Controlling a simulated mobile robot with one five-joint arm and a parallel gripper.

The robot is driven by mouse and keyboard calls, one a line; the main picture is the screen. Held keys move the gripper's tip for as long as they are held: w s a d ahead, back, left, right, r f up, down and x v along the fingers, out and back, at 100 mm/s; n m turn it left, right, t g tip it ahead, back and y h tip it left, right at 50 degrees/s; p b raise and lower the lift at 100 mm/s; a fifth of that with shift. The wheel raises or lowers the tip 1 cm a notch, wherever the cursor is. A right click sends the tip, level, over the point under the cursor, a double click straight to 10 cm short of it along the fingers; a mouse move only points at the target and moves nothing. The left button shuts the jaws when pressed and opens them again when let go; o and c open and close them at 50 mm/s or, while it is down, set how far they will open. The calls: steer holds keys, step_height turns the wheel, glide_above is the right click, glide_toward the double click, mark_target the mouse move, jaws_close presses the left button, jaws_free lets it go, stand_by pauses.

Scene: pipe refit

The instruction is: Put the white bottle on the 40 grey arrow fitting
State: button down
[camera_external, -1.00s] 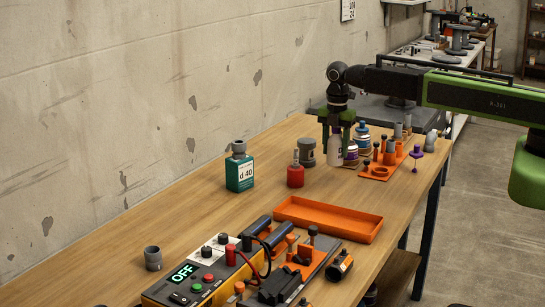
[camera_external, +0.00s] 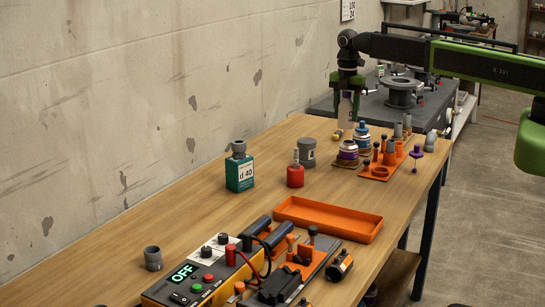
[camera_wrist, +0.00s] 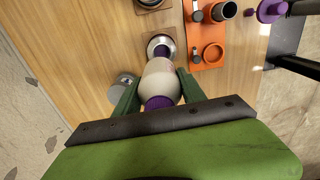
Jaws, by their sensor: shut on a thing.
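My gripper (camera_external: 347,95) is shut on the white bottle (camera_external: 345,112) and holds it upright in the air above the far part of the bench. In the wrist view the white bottle (camera_wrist: 158,80) sits between the green fingers, with a purple end toward the camera. A teal block (camera_external: 239,176) labelled "d 40" stands on the bench to the left, with a grey fitting (camera_external: 239,147) on top. Other grey fittings stand behind the red bottle (camera_external: 307,150) and at the front left (camera_external: 153,259). I cannot make out an arrow on any of them.
A red bottle (camera_external: 295,175), orange tray (camera_external: 329,220) and control box (camera_external: 190,285) are nearer. Bare wood surrounds the teal block.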

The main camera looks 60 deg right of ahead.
steer(key=w+d+r+p, duration=0.3)
steer(key=w+r+p, duration=0.2)
steer(key=r, duration=0.2)
steer(key=w+a+f+b, duration=0.4)
steer(key=a+f+b, duration=0.1)
steer(key=w+a+f+b, duration=0.2)
steer(key=a, duration=0.1)
steer(key=shift+a+f, duration=0.15)
steer(key=shift+a, duration=0.1)
steer(key=shift+w+a, duration=0.2)
steer(key=shift+a, duration=0.1)
steer(key=b, duration=0.5)
glide_above(307, 140)
step_height(307, 140, down, 4)
steer(key=shift+w+d+f, duration=0.1)
steer(key=shift+f, duration=0.05)
steer(key=shift+r+p, duration=0.2)
steer(key=shift+p, duration=0.1)
steer(key=shift+f, duration=0.1)
steer(key=c, duration=0.7)
jaws_free()
